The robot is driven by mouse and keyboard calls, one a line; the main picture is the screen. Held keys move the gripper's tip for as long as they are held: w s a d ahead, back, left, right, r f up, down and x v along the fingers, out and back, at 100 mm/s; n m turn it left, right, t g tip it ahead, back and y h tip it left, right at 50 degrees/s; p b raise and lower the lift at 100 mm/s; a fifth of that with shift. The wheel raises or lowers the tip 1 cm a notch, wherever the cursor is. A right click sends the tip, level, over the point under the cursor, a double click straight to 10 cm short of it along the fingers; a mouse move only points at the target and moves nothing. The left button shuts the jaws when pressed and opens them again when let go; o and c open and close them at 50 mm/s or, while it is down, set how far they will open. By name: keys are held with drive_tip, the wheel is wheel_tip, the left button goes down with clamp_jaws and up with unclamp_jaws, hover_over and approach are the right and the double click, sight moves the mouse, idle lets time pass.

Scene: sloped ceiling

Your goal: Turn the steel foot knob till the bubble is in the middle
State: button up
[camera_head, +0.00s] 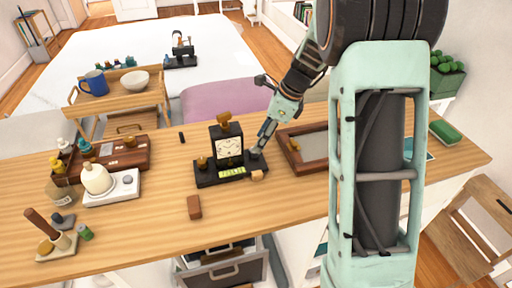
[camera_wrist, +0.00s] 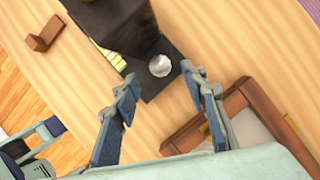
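A black instrument (camera_head: 226,158) with a white dial and a brass knob on top stands on a dark base on the wooden table. A yellow-green bubble vial (camera_head: 232,172) lies at the front of the base; the bubble's place is too small to tell. In the wrist view, the round steel foot knob (camera_wrist: 160,66) sits on the end of the black base, and part of the vial (camera_wrist: 112,57) shows. My gripper (camera_wrist: 160,77) is open and empty, its fingertips either side of the knob's line; contact is not visible. In the head view my gripper (camera_head: 259,148) is over the base's right end.
A brown-framed tray (camera_head: 294,161) lies right of the instrument, close to my gripper. A reddish-brown block (camera_head: 194,207) lies in front. A white scale (camera_head: 126,188) with a cream vessel stands left.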

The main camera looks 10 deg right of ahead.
sight(254, 153)
drive_tip(key=shift+x, duration=2.4)
clamp_jaws()
drive_tip(key=shift+w+r+n+g+p, duration=0.1)
drive_tip(key=shift+r+n+g+p, duration=0.15)
drive_tip(key=shift+n+p, duration=0.55)
drive_tip(key=shift+f+n+g, duration=0.2)
drive_tip(key=shift+n+g, duration=0.25)
drive_tip(key=shift+n, duration=0.45)
unclamp_jaws()
